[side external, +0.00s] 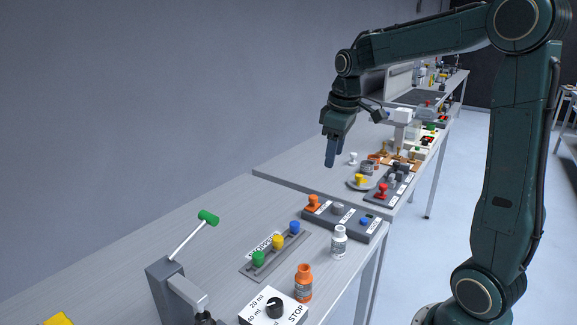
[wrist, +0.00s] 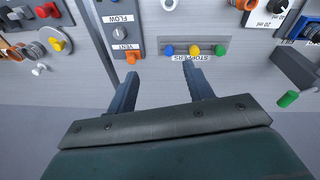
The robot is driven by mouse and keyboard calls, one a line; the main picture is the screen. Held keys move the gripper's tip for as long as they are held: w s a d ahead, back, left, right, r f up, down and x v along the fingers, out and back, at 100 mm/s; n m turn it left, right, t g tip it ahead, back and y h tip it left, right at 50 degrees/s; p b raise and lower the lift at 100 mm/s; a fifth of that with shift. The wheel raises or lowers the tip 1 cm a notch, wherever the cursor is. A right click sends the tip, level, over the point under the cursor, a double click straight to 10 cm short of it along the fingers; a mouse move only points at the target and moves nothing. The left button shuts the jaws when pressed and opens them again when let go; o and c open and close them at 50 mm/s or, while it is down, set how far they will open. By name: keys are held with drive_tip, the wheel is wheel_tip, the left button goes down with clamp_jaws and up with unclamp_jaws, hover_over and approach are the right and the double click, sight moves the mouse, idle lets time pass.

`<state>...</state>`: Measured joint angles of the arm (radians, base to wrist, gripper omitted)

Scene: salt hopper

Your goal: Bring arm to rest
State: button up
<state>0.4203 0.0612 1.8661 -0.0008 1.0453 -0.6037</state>
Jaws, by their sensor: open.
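My gripper (side external: 330,162) hangs in the air above the grey table (side external: 215,205), fingers pointing down, in the middle of the side external view. In the wrist view its two blue-grey fingers (wrist: 160,76) stand apart with nothing between them. The gripper is open and empty. It touches nothing that I can see. The STOPPERS rack (side external: 276,255) with green, yellow and blue stoppers is on the table nearer the side camera; it also shows in the wrist view (wrist: 215,41).
A green-handled lever (side external: 208,217) rises at the left front. A FLOW and VENT panel (side external: 345,222), a white bottle (side external: 339,242), an orange bottle (side external: 304,282) and a STOP dial box (side external: 272,308) stand along the front. More small fixtures crowd the table's right edge. Bare tabletop lies towards the wall.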

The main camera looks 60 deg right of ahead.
drive_tip(key=s+a+m+t, duration=0.2)
drive_tip(key=s+a+t, duration=0.1)
drive_tip(key=s+a, duration=1.2)
drive_tip(key=s, duration=0.2)
drive_tip(key=shift+s+a+t+y, duration=0.3)
drive_tip(key=shift+a+t+y, duration=0.1)
